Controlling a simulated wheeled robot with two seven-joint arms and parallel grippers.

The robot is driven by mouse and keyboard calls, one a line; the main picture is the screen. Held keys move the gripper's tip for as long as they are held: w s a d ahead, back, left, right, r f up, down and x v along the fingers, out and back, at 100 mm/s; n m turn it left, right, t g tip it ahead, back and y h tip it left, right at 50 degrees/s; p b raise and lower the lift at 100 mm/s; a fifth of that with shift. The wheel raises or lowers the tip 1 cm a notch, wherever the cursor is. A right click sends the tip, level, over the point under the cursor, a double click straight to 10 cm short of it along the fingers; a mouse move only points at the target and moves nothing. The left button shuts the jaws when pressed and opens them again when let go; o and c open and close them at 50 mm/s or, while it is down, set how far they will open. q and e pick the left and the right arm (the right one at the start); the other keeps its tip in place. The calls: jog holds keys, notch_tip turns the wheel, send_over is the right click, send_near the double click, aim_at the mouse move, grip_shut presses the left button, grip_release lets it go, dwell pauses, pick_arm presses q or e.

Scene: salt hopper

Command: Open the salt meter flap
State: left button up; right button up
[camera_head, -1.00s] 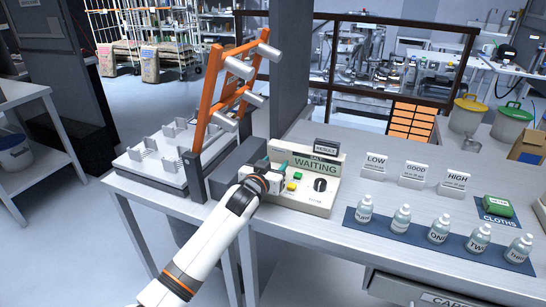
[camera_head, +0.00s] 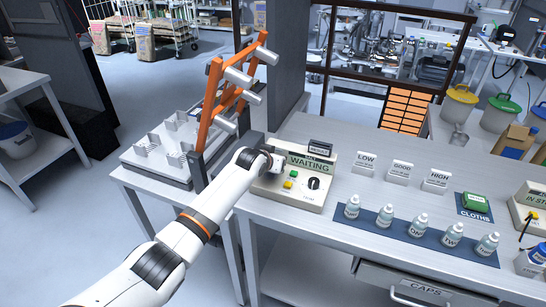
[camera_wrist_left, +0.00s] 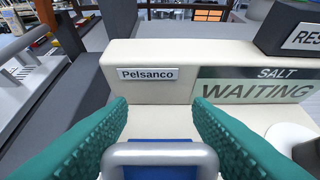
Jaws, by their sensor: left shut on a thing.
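The salt meter (camera_head: 296,190) is a cream box on the bench with a WAITING display (camera_head: 306,164), coloured buttons and a dark knob. My left gripper (camera_head: 272,166) is at its left back part and hides that part in the head view. In the left wrist view, the teal fingers (camera_wrist_left: 160,115) stand on either side of a grey bar handle (camera_wrist_left: 160,152) with a blue piece (camera_wrist_left: 160,172) below it. The gripper is shut on this handle. I cannot tell how far the flap is open. My right gripper is not in view.
An orange rack (camera_head: 222,100) stands close left of the meter. Several bottles stand on a blue mat (camera_head: 395,229) to the right. LOW, GOOD and HIGH signs (camera_head: 401,173) stand behind them. Bare bench lies between the meter and the mat.

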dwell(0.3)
pick_arm(q)
jog(key=o, duration=0.7)
jog(key=shift+o, duration=0.2)
jog(key=v, duration=1.2)
